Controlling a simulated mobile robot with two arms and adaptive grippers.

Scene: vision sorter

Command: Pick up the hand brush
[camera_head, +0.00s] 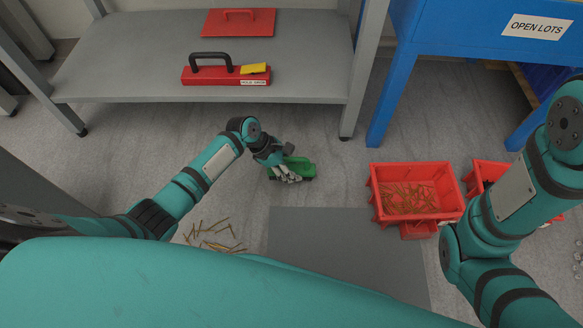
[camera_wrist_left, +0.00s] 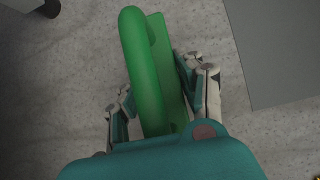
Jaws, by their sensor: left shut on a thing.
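The hand brush (camera_head: 303,165) is green and shows at the middle of the head view, over the grey floor below the shelf. My left gripper (camera_head: 288,174) is shut on it and covers part of it. In the left wrist view the green brush (camera_wrist_left: 148,75) points away between the two fingers of my left gripper (camera_wrist_left: 160,100), with its rounded handle on the left and a flat part on the right. I cannot tell whether the brush touches the floor. My right arm shows at the right of the head view, but its gripper is out of view.
A red crate (camera_head: 373,196) with brass-coloured rods stands on the right, with another red crate (camera_head: 480,170) beside it. Loose rods (camera_head: 217,237) lie on the floor at lower left. A grey mat (camera_head: 340,235) lies in front. A grey shelf (camera_head: 130,60) holds red items (camera_head: 205,76).

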